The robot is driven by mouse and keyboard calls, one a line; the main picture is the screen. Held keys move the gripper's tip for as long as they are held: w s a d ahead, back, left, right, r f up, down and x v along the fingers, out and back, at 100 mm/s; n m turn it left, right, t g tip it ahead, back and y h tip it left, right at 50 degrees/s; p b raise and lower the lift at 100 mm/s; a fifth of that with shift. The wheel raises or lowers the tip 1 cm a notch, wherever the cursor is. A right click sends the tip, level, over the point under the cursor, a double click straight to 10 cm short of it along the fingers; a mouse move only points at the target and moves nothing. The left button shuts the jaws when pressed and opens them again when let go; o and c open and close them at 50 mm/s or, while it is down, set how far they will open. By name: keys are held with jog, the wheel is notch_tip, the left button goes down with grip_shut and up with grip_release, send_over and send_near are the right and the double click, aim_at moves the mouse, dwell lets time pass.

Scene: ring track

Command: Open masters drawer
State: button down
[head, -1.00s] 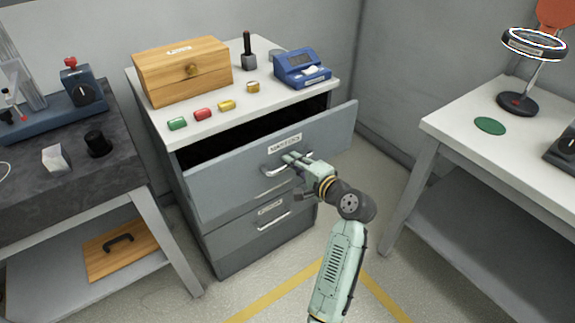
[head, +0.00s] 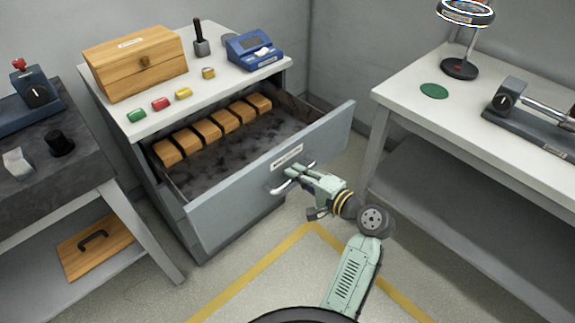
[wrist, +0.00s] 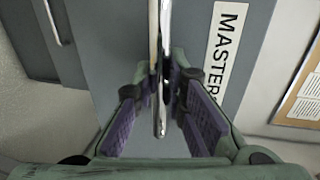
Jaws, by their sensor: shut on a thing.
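The masters drawer (head: 245,187) is the grey top drawer of the cabinet. It is pulled well out, and several wooden blocks (head: 208,132) stand in a row along its back on a dark lining. Its label (head: 287,157) shows in the head view, and the wrist view reads "MASTERS" (wrist: 225,50). My gripper (head: 300,179) is at the drawer's front, shut on the metal bar handle (head: 281,188). In the wrist view the handle (wrist: 160,70) runs between the two purple-padded fingers (wrist: 160,125).
The cabinet top (head: 225,85) carries a wooden box (head: 135,65), a blue device (head: 252,48), a stamp-like tool (head: 201,42) and small coloured pieces. A dark bench (head: 60,150) stands left, a white table (head: 465,110) right. Floor in front is open, marked with yellow lines (head: 255,272).

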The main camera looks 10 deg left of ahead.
jog(key=shift+s+d, duration=0.2)
jog(key=shift+d, duration=0.05)
jog(key=c, duration=1.9)
grip_release()
jog(key=v, duration=1.2)
